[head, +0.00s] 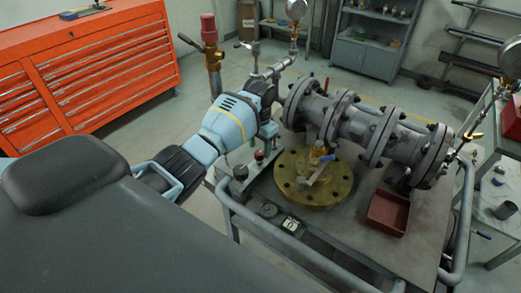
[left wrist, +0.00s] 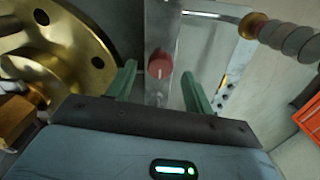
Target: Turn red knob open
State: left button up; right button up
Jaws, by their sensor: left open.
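The red knob (left wrist: 160,65) sits on a grey metal bracket in the left wrist view, between and beyond the fingertips of my left gripper (left wrist: 158,74). The green fingers are open, one on each side of the knob, with a visible gap to it on both sides. In the head view the small red knob (head: 259,155) shows beneath my left gripper (head: 262,146), at the left edge of the valve cart. The exact height of the fingers over the knob is hard to tell. My right gripper is not in view.
A red tray (head: 387,212) stands at right. The cart has a grey rail (head: 270,240) along its edge. An orange tool cabinet (head: 95,70) stands behind at left.

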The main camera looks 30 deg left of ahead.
pick_arm(q)
notch_tip(320, 180, down, 2)
jog(key=shift+f, duration=0.2)
jog(key=c, duration=1)
jog(key=shift+o, duration=0.2)
